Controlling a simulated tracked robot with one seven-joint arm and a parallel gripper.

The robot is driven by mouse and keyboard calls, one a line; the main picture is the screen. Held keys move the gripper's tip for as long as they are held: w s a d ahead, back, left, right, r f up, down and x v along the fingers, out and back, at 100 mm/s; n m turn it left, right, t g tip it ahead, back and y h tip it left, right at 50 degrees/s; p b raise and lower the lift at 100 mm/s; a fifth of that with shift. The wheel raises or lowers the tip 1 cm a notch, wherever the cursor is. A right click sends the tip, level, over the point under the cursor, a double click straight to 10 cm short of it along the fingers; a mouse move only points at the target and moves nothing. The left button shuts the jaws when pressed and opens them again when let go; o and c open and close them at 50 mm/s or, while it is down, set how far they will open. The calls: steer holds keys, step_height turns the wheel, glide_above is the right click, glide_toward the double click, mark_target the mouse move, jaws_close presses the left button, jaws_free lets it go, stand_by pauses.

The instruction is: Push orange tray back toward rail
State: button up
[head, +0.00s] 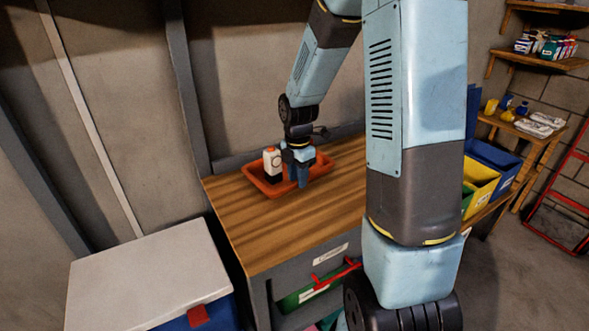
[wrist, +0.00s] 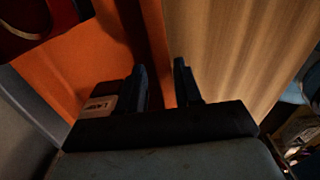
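The orange tray (head: 257,183) lies on the wooden bench top near its back left. A white bottle with an orange cap (head: 272,166) stands upright in it. My gripper (head: 303,187) points down at the tray's front side. In the wrist view, my gripper's two dark fingers (wrist: 166,88) are apart, with the orange tray (wrist: 75,60) on the left and bare wood on the right. The tray's edge shows in the gap between the fingers; I cannot tell whether they touch it. A grey rail (head: 345,131) runs along the back of the bench.
The wooden bench top (head: 255,235) is clear in front of the tray. Yellow (head: 481,186) and blue (head: 490,160) bins stand to the right, partly behind my arm. A white-lidded box (head: 150,275) stands at front left.

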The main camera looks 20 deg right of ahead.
mark_target(287, 177)
steer(key=shift+f, duration=0.1)
jaws_close()
stand_by(0.3)
steer(key=shift+w+a, duration=0.15)
steer(key=shift+a, duration=0.65)
steer(key=shift+w+a, duration=0.15)
steer(key=shift+a, duration=0.6)
steer(key=shift+o, duration=1.4)
jaws_free()
steer(key=shift+d, duration=0.1)
step_height(287, 177, up, 14)
steer(key=shift+f, duration=0.15)
